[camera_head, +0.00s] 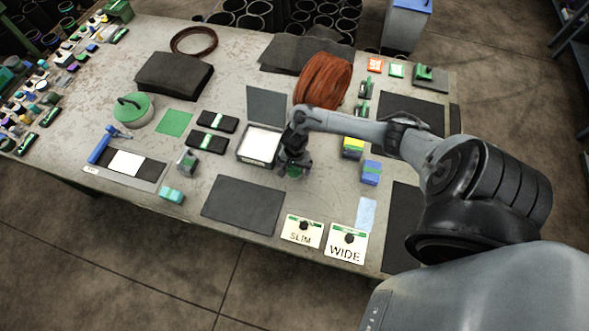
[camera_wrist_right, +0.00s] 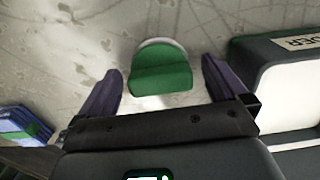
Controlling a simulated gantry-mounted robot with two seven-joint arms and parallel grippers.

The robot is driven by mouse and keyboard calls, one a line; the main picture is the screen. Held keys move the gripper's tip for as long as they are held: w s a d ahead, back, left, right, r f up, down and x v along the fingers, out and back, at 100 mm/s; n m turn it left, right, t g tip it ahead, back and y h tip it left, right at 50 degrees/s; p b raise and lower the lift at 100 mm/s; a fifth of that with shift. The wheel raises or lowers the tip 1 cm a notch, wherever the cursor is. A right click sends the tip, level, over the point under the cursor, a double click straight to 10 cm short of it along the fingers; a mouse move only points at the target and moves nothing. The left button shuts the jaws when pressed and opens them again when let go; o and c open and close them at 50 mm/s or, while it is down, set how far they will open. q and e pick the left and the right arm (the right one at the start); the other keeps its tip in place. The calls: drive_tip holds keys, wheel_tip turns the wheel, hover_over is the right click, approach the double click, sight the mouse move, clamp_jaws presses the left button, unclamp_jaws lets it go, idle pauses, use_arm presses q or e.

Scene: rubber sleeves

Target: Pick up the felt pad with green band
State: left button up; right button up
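My right gripper (camera_head: 293,163) is low over the table, just right of a tray with a white inside. In the right wrist view the right gripper (camera_wrist_right: 161,68) is open, its two dark fingers wide apart. A green piece with a pale rounded edge (camera_wrist_right: 160,70) lies on the table between and slightly ahead of the fingers, not gripped. It looks like the felt pad with green band, but I cannot be sure. In the head view the green piece (camera_head: 294,173) is partly hidden by the gripper. My left gripper is not in view.
The tray (camera_head: 241,157) stands close beside the right gripper, and its labelled wall (camera_wrist_right: 262,85) shows in the wrist view. Black pieces with green bands (camera_head: 217,121) lie farther left. A dark mat (camera_head: 243,204) and SLIM (camera_head: 301,238) and WIDE (camera_head: 345,252) cards lie in front.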

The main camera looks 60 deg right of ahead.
drive_tip(key=c, duration=1)
drive_tip(key=shift+r, duration=0.1)
drive_tip(key=shift+c, duration=0.2)
drive_tip(key=shift+r+p, duration=0.45)
drive_tip(key=shift+r, duration=0.4)
wheel_tip(320, 180, up, 2)
drive_tip(key=shift+r+p, duration=0.25)
drive_tip(key=shift+p, duration=0.3)
drive_tip(key=s+r+p, duration=0.3)
drive_tip(key=s+r, duration=0.3)
drive_tip(key=s, duration=0.5)
drive_tip(key=shift+s+d+r, duration=0.3)
drive_tip(key=shift+r, duration=0.05)
drive_tip(key=o, duration=0.5)
drive_tip(key=shift+c, duration=0.2)
drive_tip(key=c, duration=0.3)
